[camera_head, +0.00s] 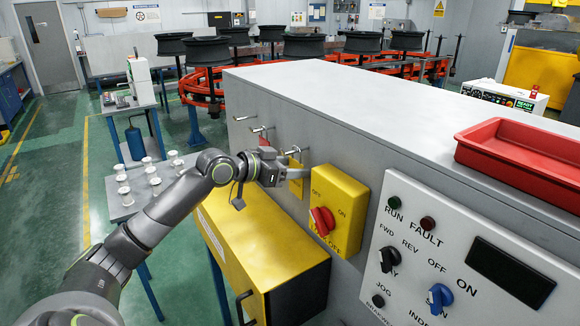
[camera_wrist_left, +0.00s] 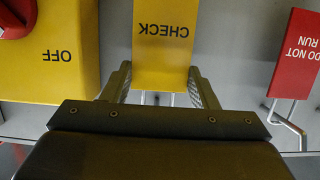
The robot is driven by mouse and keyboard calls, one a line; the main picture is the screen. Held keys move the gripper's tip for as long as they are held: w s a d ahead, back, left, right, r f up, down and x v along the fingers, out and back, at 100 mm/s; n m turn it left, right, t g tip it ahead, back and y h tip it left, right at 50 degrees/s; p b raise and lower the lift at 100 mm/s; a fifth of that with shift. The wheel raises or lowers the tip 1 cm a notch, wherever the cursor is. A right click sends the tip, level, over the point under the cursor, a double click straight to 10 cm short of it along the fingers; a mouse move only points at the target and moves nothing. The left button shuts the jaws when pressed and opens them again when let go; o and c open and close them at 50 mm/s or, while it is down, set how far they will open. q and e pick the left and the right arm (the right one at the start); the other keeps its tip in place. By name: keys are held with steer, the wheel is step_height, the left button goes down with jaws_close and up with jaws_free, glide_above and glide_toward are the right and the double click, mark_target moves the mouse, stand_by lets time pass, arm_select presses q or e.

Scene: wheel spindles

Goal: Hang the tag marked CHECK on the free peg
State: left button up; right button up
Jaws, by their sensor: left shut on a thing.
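The yellow CHECK tag (camera_wrist_left: 163,45) is between the fingers of my left gripper (camera_wrist_left: 160,88) in the wrist view, its lettering upside down there. The gripper (camera_head: 298,173) is shut on it, close to the grey cabinet's side face in the head view, where part of the yellow tag (camera_head: 296,163) shows. A metal peg (camera_head: 291,149) is just above the tag; I cannot tell whether the tag is on it. Another peg (camera_head: 245,117) farther left looks bare. A red DO NOT RUN tag (camera_wrist_left: 297,55) is by a bent metal peg (camera_wrist_left: 288,122) in the wrist view. My right gripper is out of view.
A yellow switch box (camera_head: 340,190) with a red knob (camera_head: 322,220) is right of the gripper. A control panel (camera_head: 440,260) is farther right. A yellow cabinet (camera_head: 262,245) stands below. A red tray (camera_head: 520,150) sits on the grey cabinet top (camera_head: 340,95).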

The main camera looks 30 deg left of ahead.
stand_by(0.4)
arm_select(q)
steer(key=o, duration=1)
steer(key=shift+o, duration=0.2)
steer(key=shift+r, duration=0.1)
